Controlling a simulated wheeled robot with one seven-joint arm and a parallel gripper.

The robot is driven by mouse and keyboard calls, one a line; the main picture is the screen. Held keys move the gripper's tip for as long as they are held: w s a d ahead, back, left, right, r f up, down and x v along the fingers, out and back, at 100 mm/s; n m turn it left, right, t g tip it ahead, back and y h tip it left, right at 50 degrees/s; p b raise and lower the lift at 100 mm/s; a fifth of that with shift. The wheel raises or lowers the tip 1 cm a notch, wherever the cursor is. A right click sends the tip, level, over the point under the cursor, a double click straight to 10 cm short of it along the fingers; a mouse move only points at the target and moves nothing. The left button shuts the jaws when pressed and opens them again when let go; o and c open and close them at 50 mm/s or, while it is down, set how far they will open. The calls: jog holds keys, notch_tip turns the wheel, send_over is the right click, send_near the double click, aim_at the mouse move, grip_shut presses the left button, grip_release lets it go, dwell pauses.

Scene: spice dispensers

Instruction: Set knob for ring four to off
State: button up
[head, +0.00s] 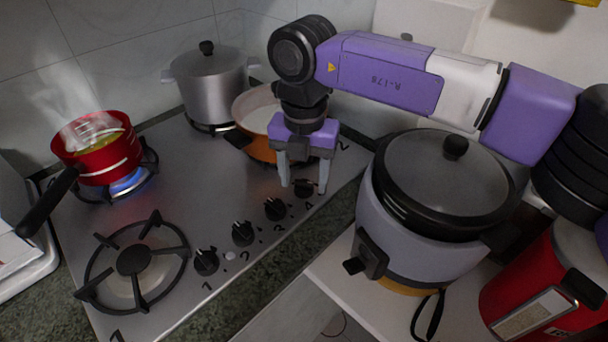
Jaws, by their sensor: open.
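A row of black stove knobs runs along the front right edge of the steel cooktop (190,210). The farthest knob in the row (303,188) appears to be the fourth; its printed number is too small to read surely. My gripper (304,186) points down over it, open, with one finger on each side of the knob. I cannot tell whether the fingers touch it, and its pointer angle is unclear. The other knobs, the third (275,209), the second (243,233) and the first (206,261), stand clear of my gripper.
A steaming red pot (100,160) sits over a blue flame (127,182). A lidded steel pot (210,85) and an orange pan (258,150) stand at the back. The front burner (134,260) is bare. A lidded cooker (420,235) stands close right of my gripper.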

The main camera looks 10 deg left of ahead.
grip_shut()
jog(key=shift+n, duration=0.3)
jog(key=n, duration=0.3)
jog(key=shift+r+n+p, duration=0.1)
jog(key=shift+n+p, duration=0.2)
jog(key=shift+p, duration=0.05)
jog(key=n, duration=0.3)
jog(key=shift+n, duration=0.3)
jog(key=n+p, duration=0.1)
jog(key=n, duration=0.3)
jog(key=shift+n, duration=1.8)
